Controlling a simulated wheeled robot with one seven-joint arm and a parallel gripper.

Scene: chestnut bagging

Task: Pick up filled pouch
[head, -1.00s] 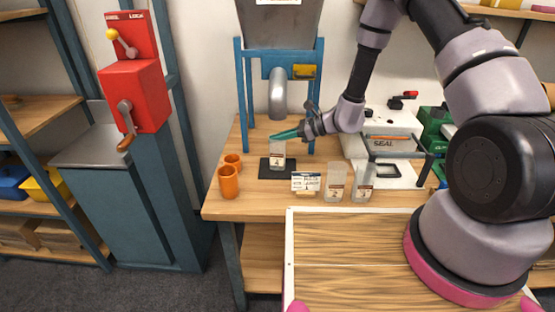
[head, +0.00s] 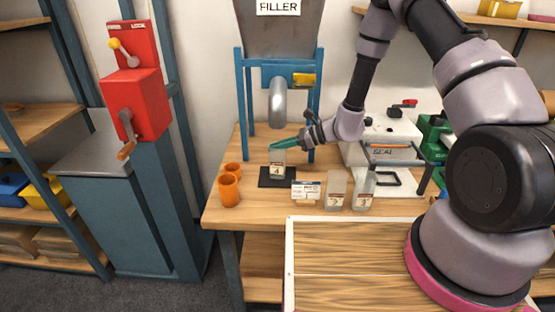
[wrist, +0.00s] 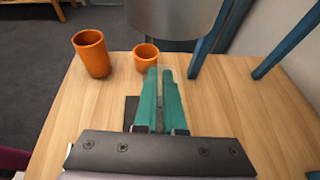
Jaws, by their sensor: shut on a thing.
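A clear pouch (head: 277,167) with a printed label is upright under the filler's spout, over a black pad (head: 296,181). I cannot tell whether its base touches the pad. My gripper (head: 284,146) reaches in from the right, its green fingers shut on the pouch's top edge. In the wrist view the fingers (wrist: 160,98) are close together and hide nearly all of the pouch. Part of the black pad (wrist: 131,108) shows beside them.
The filler's grey spout (head: 277,100) hangs just above, between blue legs (head: 248,95). Orange cups (head: 229,190) stand left. A label card (head: 305,190) and two other pouches (head: 335,188) stand in front, to the right. The sealer (head: 385,140) is behind right.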

